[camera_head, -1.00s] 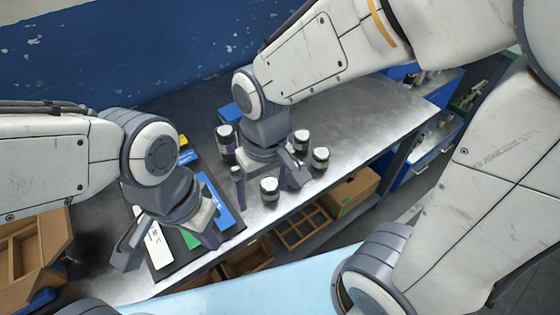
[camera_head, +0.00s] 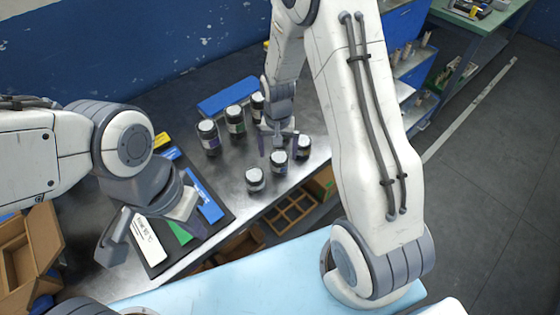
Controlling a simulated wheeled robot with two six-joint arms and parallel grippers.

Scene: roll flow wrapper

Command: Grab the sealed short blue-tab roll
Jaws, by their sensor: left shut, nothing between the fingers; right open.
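Several short dark cylinders with pale tops stand upright on the metal table; these look like the rolls. A back row holds a roll with a purplish side (camera_head: 208,136), one with a greenish side (camera_head: 235,121) and one partly hidden by my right arm (camera_head: 257,104). A front row holds three more rolls, at left (camera_head: 255,180), middle (camera_head: 278,162) and right (camera_head: 301,148). I cannot tell which has a blue tab or is sealed. My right gripper (camera_head: 278,150) is open and points down just above the front row. My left gripper (camera_head: 150,232) is shut and empty over the board at left.
A dark board (camera_head: 228,219) carries white, green, blue and yellow strips. A blue block (camera_head: 227,97) lies behind the rolls. A divided cardboard box (camera_head: 290,213) sits below the table's front edge. Brown boxes (camera_head: 30,250) stand at far left.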

